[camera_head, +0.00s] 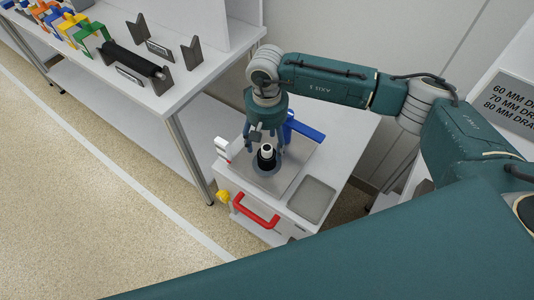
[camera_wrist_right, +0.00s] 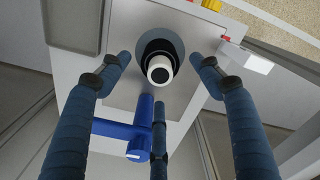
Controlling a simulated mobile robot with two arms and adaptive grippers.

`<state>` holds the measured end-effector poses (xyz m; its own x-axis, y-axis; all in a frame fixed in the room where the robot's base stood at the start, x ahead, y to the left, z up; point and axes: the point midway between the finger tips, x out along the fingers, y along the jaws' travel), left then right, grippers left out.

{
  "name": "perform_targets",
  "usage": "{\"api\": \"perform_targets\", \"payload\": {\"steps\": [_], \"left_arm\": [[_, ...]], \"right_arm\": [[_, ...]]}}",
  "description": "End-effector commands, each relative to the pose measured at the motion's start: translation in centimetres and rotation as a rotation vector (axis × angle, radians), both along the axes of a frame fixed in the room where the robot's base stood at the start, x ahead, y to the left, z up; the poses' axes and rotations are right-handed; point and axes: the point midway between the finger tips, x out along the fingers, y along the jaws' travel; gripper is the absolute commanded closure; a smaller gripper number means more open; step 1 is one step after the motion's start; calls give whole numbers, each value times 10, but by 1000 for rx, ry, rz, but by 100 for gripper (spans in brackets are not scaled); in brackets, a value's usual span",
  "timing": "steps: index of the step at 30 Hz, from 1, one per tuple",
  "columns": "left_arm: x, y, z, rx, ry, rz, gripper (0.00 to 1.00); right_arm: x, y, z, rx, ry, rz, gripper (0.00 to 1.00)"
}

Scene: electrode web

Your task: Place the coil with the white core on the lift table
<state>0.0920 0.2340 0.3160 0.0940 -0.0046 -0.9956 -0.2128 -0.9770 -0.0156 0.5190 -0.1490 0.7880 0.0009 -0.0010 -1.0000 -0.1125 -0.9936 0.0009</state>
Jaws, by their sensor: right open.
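The coil (camera_head: 266,159) with the white core stands upright on a grey metal plate (camera_head: 292,171) on top of a white cart, which appears to be the lift table. The coil is dark, with a white ring-shaped core end facing up. In the right wrist view the white core (camera_wrist_right: 159,69) shows inside a dark round base. My right gripper (camera_head: 265,140) is open, pointing down, just above and around the coil. In the right wrist view its blue fingers (camera_wrist_right: 160,78) are spread around the core, with gaps visible. My left gripper is not in view.
The cart carries a blue cylindrical part (camera_head: 305,127) behind the gripper, a grey tray (camera_head: 312,199) at right and a red handle (camera_head: 254,212) in front. A white bench at left holds a black roll (camera_head: 133,60) on stands and several colored frames. Open floor lies left.

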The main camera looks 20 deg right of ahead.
Motion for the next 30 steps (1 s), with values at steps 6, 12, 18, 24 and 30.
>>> {"api": "perform_targets", "payload": {"steps": [6, 12, 18, 24, 30], "left_arm": [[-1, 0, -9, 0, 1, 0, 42], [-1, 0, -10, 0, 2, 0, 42], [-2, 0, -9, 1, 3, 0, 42], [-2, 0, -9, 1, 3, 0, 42], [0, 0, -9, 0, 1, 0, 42]], "right_arm": [[1, 0, 34, 0, -2, 0, 36], [0, 0, 45, -1, 1, -1, 36], [0, 0, 46, -1, 1, -1, 36], [0, 0, 45, 0, 1, -1, 36], [0, 0, 45, 0, 1, -1, 36]]}}
